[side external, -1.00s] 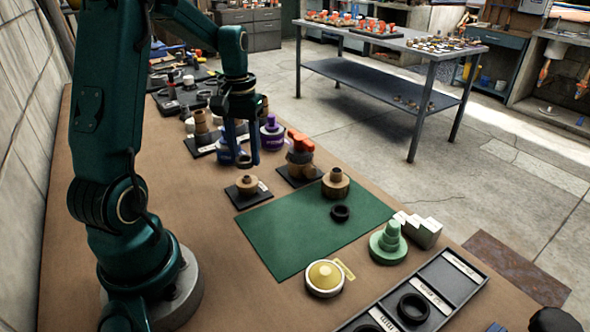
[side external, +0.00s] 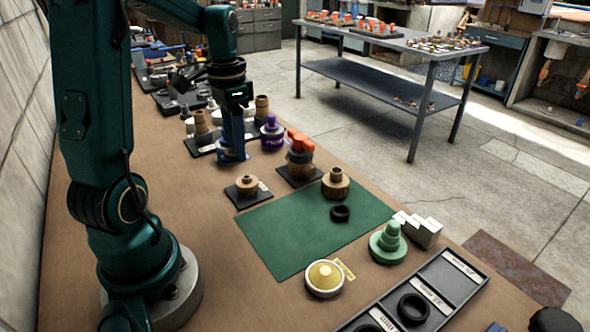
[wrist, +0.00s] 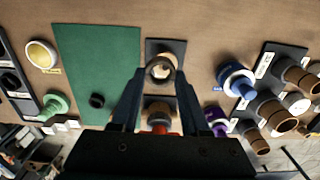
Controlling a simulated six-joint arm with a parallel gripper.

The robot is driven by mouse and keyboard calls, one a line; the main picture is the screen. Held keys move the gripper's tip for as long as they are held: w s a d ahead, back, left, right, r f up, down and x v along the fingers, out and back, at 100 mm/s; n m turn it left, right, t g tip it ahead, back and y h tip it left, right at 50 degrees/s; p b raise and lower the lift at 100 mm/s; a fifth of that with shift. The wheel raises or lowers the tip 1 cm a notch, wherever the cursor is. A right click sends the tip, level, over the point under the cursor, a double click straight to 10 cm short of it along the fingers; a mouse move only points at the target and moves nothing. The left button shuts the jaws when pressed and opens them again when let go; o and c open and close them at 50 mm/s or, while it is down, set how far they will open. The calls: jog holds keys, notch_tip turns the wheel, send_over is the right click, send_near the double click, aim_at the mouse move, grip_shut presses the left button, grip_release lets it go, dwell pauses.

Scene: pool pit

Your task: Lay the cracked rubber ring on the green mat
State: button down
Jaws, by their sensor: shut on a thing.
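The green mat (side external: 290,245) lies flat on the brown bench, and it fills the left part of the wrist view (wrist: 95,60). A small black ring (side external: 340,213) lies on it near its right edge; it also shows in the wrist view (wrist: 97,100). My gripper (side external: 236,158) is above the bench, behind and left of the mat. In the wrist view, my fingertips (wrist: 160,72) are shut on a thin dark ring (wrist: 160,68), with a tan fitting partly behind it. I cannot make out a crack in either ring.
A tan stepped fitting (side external: 248,184) and an orange-topped valve (side external: 300,160) stand on black plates beside the mat. Tan (side external: 336,182), green (side external: 388,243) and yellow (side external: 325,277) parts stand around it. A dark tray (side external: 440,285) with black rings is at front right.

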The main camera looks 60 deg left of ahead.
send_over(292, 209)
notch_tip(292, 209, down, 7)
jog(key=shift+r, duration=0.15)
jog(key=shift+f, duration=2.05)
jog(key=shift+f, duration=0.15)
jog(key=shift+c, duration=2)
grip_release()
